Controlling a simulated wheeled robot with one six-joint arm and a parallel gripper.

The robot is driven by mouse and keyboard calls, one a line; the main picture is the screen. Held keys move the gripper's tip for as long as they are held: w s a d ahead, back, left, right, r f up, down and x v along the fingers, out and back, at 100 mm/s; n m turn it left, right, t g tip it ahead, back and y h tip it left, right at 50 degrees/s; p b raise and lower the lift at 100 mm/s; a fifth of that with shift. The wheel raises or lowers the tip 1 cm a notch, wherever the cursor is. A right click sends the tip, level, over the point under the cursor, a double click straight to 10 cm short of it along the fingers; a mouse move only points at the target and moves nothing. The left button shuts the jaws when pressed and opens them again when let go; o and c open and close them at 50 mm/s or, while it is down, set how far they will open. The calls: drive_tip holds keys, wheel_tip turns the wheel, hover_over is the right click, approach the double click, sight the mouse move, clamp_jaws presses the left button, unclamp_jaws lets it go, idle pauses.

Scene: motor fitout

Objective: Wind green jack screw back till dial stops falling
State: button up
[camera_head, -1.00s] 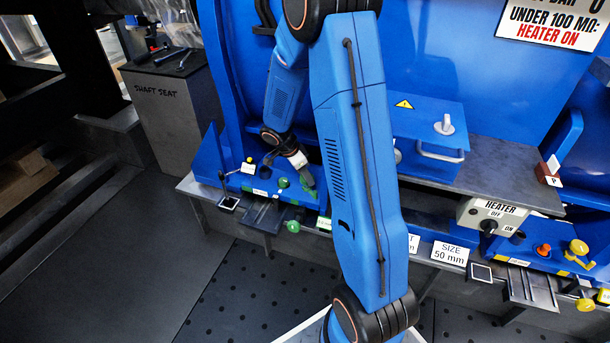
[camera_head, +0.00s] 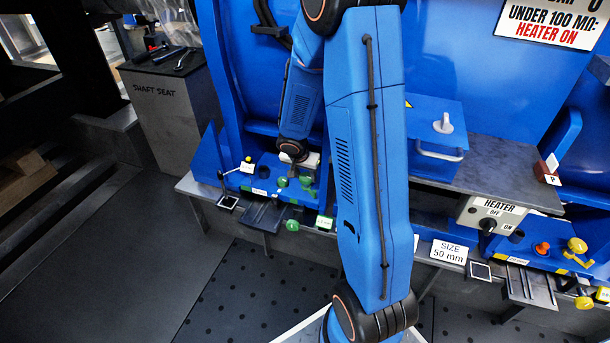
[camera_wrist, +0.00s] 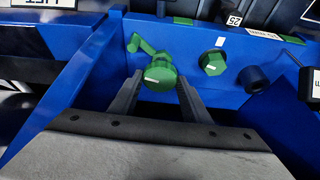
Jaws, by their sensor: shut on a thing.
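In the wrist view the green jack screw's round head (camera_wrist: 160,76), with a white mark on its face, sits between the two grey fingers of my gripper (camera_wrist: 158,92). The fingers are shut on its sides. A bent green lever (camera_wrist: 140,44) shows just behind it. A second green hexagonal head (camera_wrist: 212,62) stands to the right, apart from the fingers. In the head view my gripper (camera_head: 307,174) is low at the blue ledge, near green fittings (camera_head: 282,182). My wrist hides part of this spot. I cannot make out a dial reading in either view.
A blue wall (camera_wrist: 65,85) slants close on the left of my gripper in the wrist view, and a dark cylinder (camera_wrist: 253,78) stands to the right. In the head view a green knob (camera_head: 292,225) hangs below the ledge. A heater switch box (camera_head: 492,214) is farther right.

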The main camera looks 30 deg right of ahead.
idle(0.3)
drive_tip(key=o, duration=1)
drive_tip(key=shift+o, duration=0.2)
drive_tip(key=shift+r, duration=0.15)
drive_tip(key=v, duration=1.7)
drive_tip(key=shift+s+d+r, duration=0.1)
drive_tip(key=shift+r, duration=0.05)
